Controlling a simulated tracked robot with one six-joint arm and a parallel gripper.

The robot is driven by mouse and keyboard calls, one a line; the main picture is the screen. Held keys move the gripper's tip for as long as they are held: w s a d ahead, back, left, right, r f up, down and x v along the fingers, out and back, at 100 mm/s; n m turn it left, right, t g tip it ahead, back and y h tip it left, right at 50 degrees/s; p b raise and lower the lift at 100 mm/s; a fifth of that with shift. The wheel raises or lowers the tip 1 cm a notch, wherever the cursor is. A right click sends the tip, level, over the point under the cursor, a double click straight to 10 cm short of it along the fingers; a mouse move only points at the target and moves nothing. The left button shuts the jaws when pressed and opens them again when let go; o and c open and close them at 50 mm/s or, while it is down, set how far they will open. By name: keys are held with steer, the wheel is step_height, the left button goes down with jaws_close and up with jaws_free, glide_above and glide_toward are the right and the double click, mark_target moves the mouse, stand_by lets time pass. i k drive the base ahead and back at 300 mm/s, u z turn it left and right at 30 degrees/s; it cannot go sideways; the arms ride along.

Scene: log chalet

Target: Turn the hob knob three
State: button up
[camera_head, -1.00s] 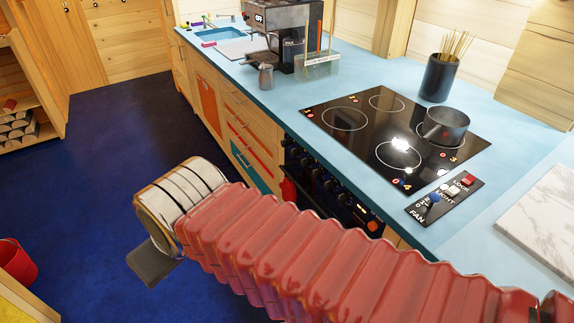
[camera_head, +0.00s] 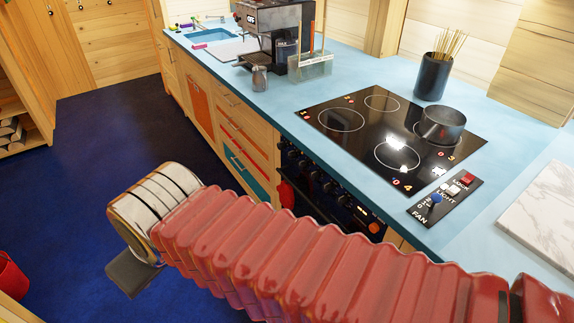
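The black hob (camera_head: 370,150) is set in the blue worktop, with ring outlines and small red marks, among them a 3 and a 4. Dark knobs (camera_head: 318,182) sit in a row on the front of the cooker below the hob; which one is number three cannot be read. My red ribbed arm crosses the lower picture in front of the cooker. At its left end a metal wrist with a grey flat part (camera_head: 134,272) points down and left, away from the knobs. My gripper's fingers cannot be made out clearly, so its opening does not show.
A dark pot (camera_head: 441,125) stands on the hob's right side. A control panel (camera_head: 446,200) with switches lies near the worktop's front edge. A coffee machine (camera_head: 275,32) and a stick holder (camera_head: 433,77) stand behind. The blue floor (camera_head: 90,150) at left is clear.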

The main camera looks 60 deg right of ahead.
mark_target(303, 164)
steer(key=i, duration=0.85)
steer(key=z, duration=0.05)
